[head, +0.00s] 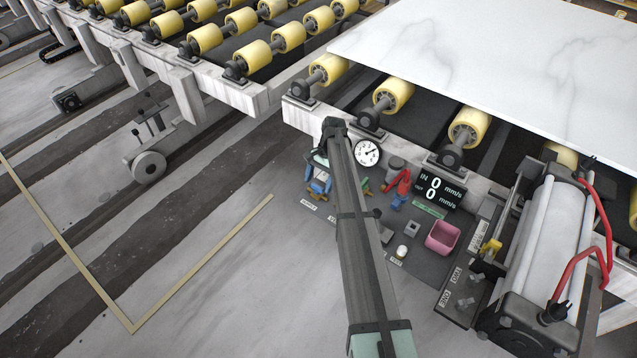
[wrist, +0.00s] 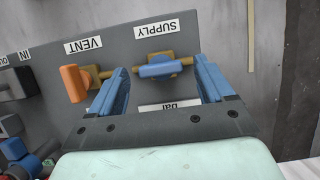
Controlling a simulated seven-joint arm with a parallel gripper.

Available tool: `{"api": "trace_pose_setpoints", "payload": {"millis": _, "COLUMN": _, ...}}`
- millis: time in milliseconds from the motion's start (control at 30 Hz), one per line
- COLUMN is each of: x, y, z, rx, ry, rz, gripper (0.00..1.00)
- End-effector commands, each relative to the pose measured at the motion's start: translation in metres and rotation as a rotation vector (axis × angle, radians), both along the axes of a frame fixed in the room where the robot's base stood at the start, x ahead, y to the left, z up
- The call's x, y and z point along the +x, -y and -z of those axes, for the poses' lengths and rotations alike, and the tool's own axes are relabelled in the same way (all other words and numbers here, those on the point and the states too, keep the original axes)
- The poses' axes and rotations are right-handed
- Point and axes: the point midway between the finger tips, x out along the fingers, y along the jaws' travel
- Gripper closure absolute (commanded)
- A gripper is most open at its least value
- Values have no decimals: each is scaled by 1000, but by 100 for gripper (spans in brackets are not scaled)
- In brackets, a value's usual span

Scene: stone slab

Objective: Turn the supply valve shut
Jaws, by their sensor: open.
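The supply valve (wrist: 160,68) has a blue handle on a brass body, fixed to a grey panel below the upside-down SUPPLY label (wrist: 155,29) in the wrist view. The handle lies sideways in the picture, roughly in line with the brass ends. My gripper (wrist: 163,62) is open, one blue finger on each side of the handle, with visible gaps. I cannot tell how deep the fingers reach. In the head view my arm covers part of the panel, and blue parts show beside it near the labels; which are fingers and which is handle is unclear.
The vent valve (wrist: 76,84), with an orange handle, stands close left of my left finger. In the head view the panel carries a dial gauge (head: 367,152), a red-handled part (head: 403,182), a display (head: 437,190) and a pink bin (head: 442,238). Yellow rollers and a white slab (head: 500,60) lie behind.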

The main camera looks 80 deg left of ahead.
Motion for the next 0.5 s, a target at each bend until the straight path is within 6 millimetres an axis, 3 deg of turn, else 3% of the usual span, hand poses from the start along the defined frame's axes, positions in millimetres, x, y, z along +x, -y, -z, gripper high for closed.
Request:
{"api": "trace_pose_setpoints", "payload": {"millis": 467, "x": -3, "y": 3, "z": 9, "rx": 1, "ry": 0, "rz": 0, "gripper": 19}}
{"api": "trace_pose_setpoints", "payload": {"millis": 500, "x": -3, "y": 3, "z": 9, "rx": 1, "ry": 0, "rz": 0, "gripper": 23}}
